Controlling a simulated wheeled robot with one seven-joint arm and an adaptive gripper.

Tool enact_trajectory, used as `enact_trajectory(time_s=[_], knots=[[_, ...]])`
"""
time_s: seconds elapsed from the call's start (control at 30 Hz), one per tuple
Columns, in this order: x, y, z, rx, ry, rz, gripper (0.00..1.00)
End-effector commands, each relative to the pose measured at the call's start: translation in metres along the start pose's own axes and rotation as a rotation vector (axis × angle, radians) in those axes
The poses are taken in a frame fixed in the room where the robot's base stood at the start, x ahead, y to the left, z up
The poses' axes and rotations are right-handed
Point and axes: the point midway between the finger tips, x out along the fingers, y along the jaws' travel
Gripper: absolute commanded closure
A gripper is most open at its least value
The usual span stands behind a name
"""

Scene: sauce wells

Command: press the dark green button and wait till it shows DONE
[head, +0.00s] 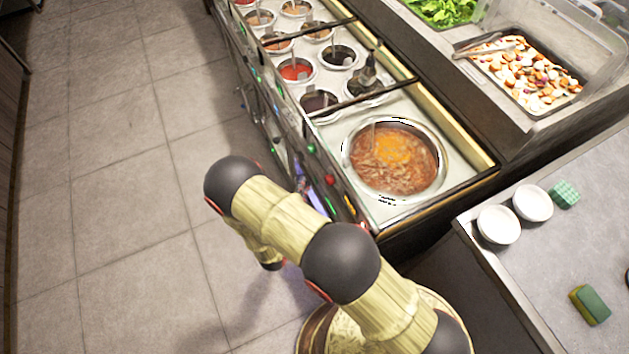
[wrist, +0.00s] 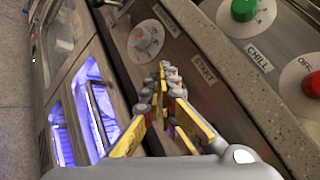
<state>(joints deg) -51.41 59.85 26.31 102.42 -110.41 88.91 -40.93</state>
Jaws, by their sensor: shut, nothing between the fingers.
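In the wrist view a green round button (wrist: 243,9) sits on a pale disc at the top of the panel, near a CHILL label (wrist: 259,58). A green button (head: 312,149) also shows on the counter's front in the head view. I cannot tell whether it is the dark green one. My gripper (wrist: 165,72) is shut and empty, in front of the panel beside the START label (wrist: 203,68). I cannot tell whether its tips touch anything. My gripper is not clear in the head view, where my arm covers part of the front. No DONE reading is visible.
A red button (wrist: 312,85) by an OFF label and a grey knob (wrist: 145,39) are on the panel. Blue-lit panes (wrist: 85,105) lie left of my fingers. A large soup well (head: 397,160) is in the counter top. Open floor (head: 120,180) lies left.

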Motion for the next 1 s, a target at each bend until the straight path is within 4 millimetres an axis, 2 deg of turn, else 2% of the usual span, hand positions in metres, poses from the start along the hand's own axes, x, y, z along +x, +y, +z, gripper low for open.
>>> enact_trajectory(time_s=[0.6,1.0], knots=[[-0.033,0.024,0.024,0.000,-0.001,0.001,1.00],[-0.035,0.025,0.026,0.000,0.000,0.000,1.00]])
